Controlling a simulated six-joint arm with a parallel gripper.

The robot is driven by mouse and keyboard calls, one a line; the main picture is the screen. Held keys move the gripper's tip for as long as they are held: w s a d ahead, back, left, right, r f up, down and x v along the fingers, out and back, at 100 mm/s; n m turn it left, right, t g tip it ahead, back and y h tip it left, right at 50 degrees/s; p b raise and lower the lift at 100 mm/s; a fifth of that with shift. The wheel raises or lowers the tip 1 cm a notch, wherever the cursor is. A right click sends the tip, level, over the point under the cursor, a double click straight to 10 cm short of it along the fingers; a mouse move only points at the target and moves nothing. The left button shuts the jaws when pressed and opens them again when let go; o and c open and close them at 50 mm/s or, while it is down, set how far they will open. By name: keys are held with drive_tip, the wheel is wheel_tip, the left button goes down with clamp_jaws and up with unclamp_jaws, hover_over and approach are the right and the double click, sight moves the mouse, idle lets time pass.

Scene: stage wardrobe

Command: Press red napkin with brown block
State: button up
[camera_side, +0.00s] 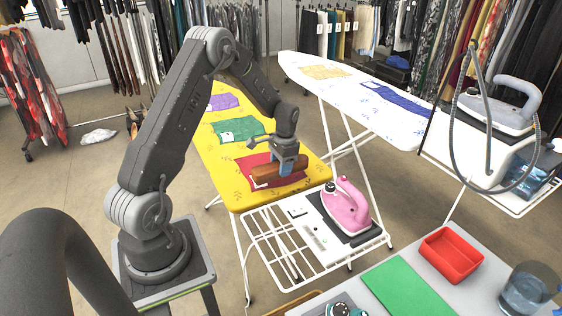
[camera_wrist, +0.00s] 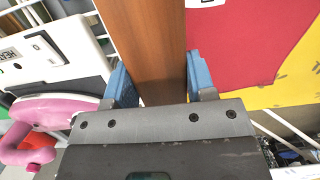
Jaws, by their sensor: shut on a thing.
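The brown block (camera_side: 278,169) is a wooden bar held in my gripper (camera_side: 287,165). In the wrist view the block (camera_wrist: 146,45) runs up between the two blue fingers of my gripper (camera_wrist: 152,85), which are shut on its sides. The red napkin (camera_side: 254,161) lies on the near end of the yellow ironing board (camera_side: 220,165). The block is over the napkin in the side view; I cannot tell whether it touches it. In the wrist view the napkin (camera_wrist: 240,40) is to the right of the block, partly hidden by it.
A green napkin (camera_side: 238,129) and a purple one (camera_side: 223,102) lie farther along the board. A pink iron (camera_side: 346,206) stands on the wire rack (camera_side: 275,255) at the board's near end. A white ironing board (camera_side: 355,95) stands behind, and a red tray (camera_side: 450,254) at front right.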

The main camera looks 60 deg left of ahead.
drive_tip(key=shift+f, duration=1.75)
drive_tip(key=shift+s+d+f, duration=0.1)
drive_tip(key=shift+f, duration=0.05)
idle(2.9)
idle(0.4)
drive_tip(key=shift+r, duration=2.15)
drive_tip(key=shift+r, duration=0.1)
